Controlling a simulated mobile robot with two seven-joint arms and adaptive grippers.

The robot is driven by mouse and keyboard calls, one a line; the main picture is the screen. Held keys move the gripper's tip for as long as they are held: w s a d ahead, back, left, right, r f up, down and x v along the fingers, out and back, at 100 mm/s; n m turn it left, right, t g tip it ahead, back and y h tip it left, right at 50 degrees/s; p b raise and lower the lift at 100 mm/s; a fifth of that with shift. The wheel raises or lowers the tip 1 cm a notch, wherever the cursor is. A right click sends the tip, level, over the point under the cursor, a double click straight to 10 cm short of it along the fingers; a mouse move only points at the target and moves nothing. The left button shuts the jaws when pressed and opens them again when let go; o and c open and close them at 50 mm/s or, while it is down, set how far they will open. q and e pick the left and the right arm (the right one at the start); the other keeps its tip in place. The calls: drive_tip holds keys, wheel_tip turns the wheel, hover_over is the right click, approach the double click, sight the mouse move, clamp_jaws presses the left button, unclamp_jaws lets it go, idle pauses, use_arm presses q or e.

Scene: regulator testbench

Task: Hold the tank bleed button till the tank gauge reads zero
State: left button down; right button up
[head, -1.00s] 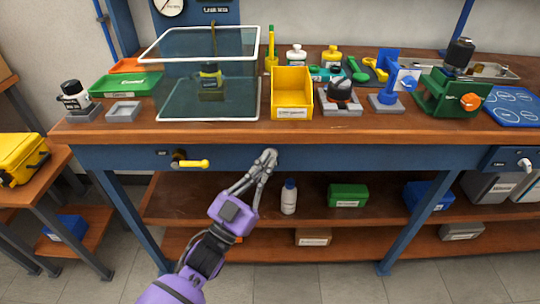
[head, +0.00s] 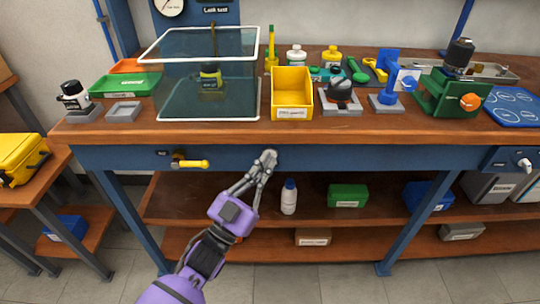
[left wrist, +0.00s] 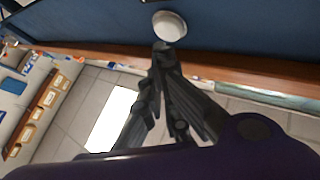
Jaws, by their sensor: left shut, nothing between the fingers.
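The tank bleed button is a pale round button (left wrist: 169,25) on the blue bench front in the left wrist view. In the head view my left gripper (head: 268,155) is at the bench's front rail and mostly hides it. My left gripper is shut and empty, its fingertips (left wrist: 163,47) just below the button in the wrist view. I cannot tell whether they touch it. The likely tank gauge, a white dial (head: 168,7), is cut off by the top edge, and its reading is too small to tell. My right gripper is not in view.
A valve with a yellow handle (head: 191,163) sits on the rail left of the gripper. A clear tank (head: 208,119) and a yellow bin (head: 292,99) stand on the bench above. A white bottle (head: 289,198) stands on the shelf below.

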use_arm(q)
drive_tip(key=shift+w, duration=0.1)
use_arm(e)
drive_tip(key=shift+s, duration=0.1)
use_arm(q)
drive_tip(key=shift+w, duration=0.35)
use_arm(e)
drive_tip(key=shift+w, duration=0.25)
use_arm(q)
drive_tip(key=shift+w, duration=0.1)
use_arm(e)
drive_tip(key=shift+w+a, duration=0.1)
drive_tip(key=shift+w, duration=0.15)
